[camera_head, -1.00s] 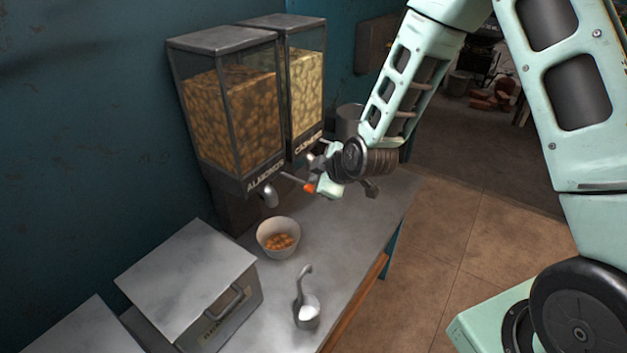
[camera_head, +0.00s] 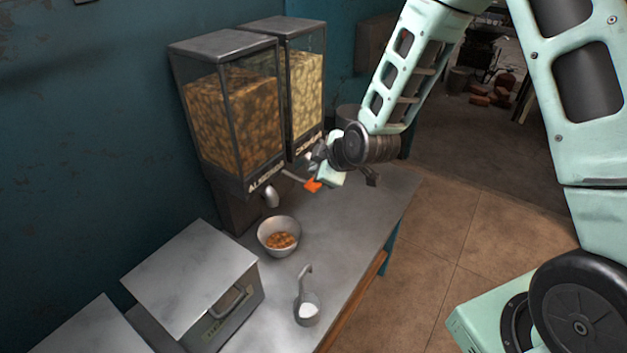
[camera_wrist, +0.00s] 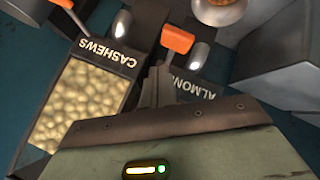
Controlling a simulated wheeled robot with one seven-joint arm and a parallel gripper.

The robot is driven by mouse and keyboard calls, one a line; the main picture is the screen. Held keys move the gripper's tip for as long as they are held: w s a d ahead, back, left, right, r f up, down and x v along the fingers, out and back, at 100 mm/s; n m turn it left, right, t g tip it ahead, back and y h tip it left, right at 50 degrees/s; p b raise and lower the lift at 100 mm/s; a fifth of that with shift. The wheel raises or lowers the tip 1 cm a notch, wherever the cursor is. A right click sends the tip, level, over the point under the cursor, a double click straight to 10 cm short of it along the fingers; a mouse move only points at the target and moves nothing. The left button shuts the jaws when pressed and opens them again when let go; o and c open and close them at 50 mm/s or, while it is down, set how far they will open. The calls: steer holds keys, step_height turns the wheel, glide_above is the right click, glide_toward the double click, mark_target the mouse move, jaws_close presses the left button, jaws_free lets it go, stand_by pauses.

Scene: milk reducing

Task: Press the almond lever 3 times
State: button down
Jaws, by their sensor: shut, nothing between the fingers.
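The almond dispenser (camera_head: 235,120) stands against the wall, its clear bin full of brown nuts. Its lever (camera_head: 313,185) has an orange tip and sticks out from the front; the tip also shows in the wrist view (camera_wrist: 177,39). My gripper (camera_head: 322,160) is shut and empty, just above and beside the almond lever's tip. In the wrist view its dark fingers (camera_wrist: 160,72) end close to the orange tip; whether they touch it I cannot tell. The metal almond spout (camera_head: 271,197) is above a bowl (camera_head: 265,243) holding some almonds.
The cashew dispenser (camera_head: 305,80) stands directly behind the almond one; its own orange lever (camera_wrist: 62,3) shows in the wrist view. The table's right front is clear.

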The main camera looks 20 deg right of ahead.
steer(key=shift+r+p, duration=0.95)
steer(key=shift+r, duration=0.85)
stand_by(1.1)
